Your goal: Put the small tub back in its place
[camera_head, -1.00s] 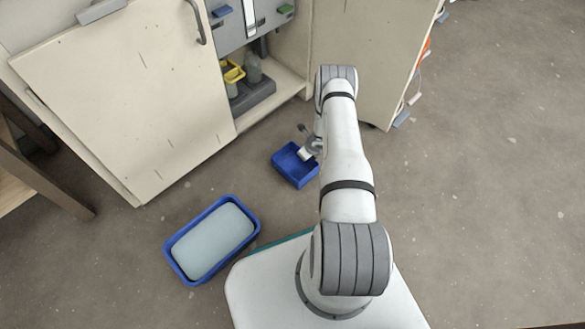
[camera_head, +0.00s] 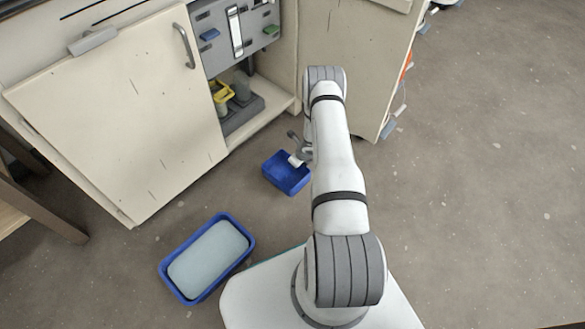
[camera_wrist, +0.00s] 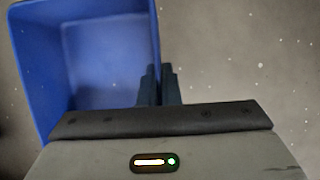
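The small tub (camera_head: 283,181) is blue, open-topped and empty. It stands upright in front of the open cabinet, at or near floor level; I cannot tell if it touches the floor. My gripper (camera_head: 304,157) is at its upper right side, partly hidden by my arm. In the wrist view the tub (camera_wrist: 108,60) fills the upper left, and the two dark fingers of my gripper (camera_wrist: 159,85) straddle its right wall, closed on it with almost no gap.
A larger blue tub (camera_head: 250,245) with pale contents sits on the floor at lower left. The open cabinet (camera_head: 262,92) holds a yellow item (camera_head: 221,92) and grey containers. Its doors flank it left (camera_head: 120,120) and right (camera_head: 350,70). Floor at right is clear.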

